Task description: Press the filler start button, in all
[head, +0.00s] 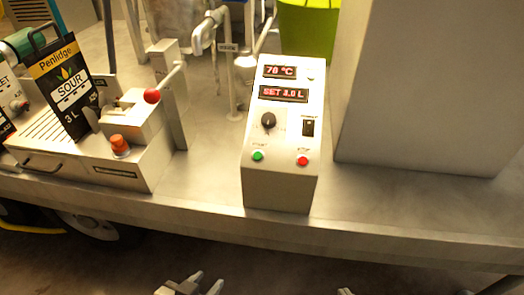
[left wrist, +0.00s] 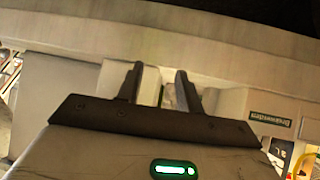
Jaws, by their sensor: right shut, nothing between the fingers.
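The filler control box (head: 280,190) stands on the trailer deck in the head view, with a sloped white face. The green start button (head: 257,155) is at its lower left, under a small label, and nothing covers it. The red stop button (head: 303,160) is at its lower right. My left gripper (head: 202,284) is at the bottom edge, below and left of the box, well apart from it. In the left wrist view its two dark fingers (left wrist: 160,80) are apart with nothing between them. Only a tip of my right gripper (head: 345,291) shows at the bottom edge, shut and apart from the box.
The box also carries red displays (head: 283,94), a black knob (head: 268,120) and a black switch (head: 308,127). A machine with an orange knob (head: 120,146) and a red-balled lever (head: 152,96) stands left. A large pale block (head: 420,90) stands right. The deck's front edge (head: 220,222) is clear.

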